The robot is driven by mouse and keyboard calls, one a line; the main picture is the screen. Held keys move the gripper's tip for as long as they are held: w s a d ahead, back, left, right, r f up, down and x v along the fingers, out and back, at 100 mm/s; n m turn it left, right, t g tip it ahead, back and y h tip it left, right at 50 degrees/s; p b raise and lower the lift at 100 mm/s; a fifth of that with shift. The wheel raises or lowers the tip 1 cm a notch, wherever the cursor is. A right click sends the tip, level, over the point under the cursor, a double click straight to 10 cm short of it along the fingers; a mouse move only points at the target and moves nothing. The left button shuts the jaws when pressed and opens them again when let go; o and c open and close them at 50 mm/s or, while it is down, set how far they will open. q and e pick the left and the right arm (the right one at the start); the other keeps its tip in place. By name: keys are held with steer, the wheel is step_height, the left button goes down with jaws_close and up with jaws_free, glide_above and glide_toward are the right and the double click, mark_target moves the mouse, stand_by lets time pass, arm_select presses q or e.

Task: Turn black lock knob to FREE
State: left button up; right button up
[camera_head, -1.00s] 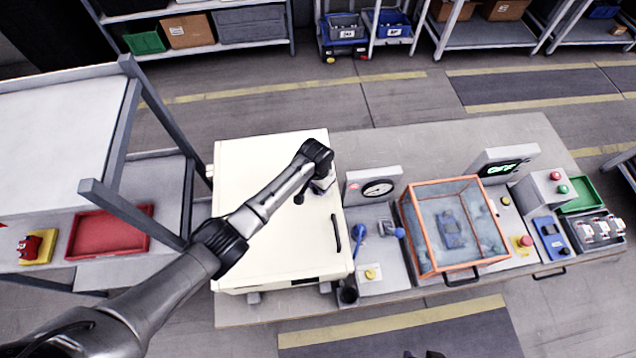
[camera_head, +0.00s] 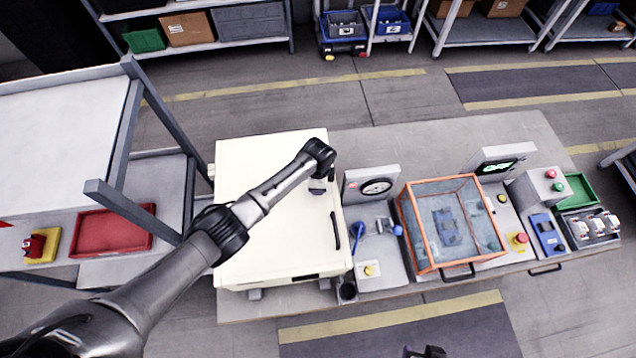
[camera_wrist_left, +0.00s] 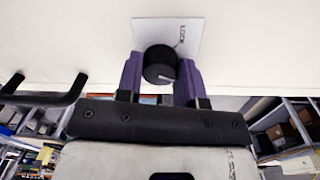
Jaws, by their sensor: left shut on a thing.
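The black lock knob (camera_wrist_left: 160,66) sits on a white label plate (camera_wrist_left: 168,32) on the cream cabinet face in the left wrist view. The plate reads LOCK, upper right of the knob; no FREE word is visible. A white mark shows low on the knob. My left gripper (camera_wrist_left: 161,80) has its purple fingers on both sides of the knob, shut on it. In the head view my left gripper (camera_head: 319,186) is over the right part of the cream cabinet (camera_head: 262,170); the knob cannot be made out there. Part of my right gripper (camera_head: 424,353) shows at the bottom edge.
To the right stand a gauge box (camera_head: 371,185), an orange-framed clear case (camera_head: 450,225) and a button box (camera_head: 543,188). A grey rack (camera_head: 128,100) stands close on the left.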

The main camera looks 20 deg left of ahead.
arm_select(q)
steer(key=m, duration=0.3)
steer(key=shift+m, duration=0.8)
steer(key=o, duration=0.9)
steer(key=r, duration=0.9)
steer(key=r+b, duration=0.1)
steer(key=r, duration=0.3)
steer(key=shift+w+d+r, duration=0.1)
steer(key=shift+w+r, duration=0.2)
steer(key=shift+r, duration=0.1)
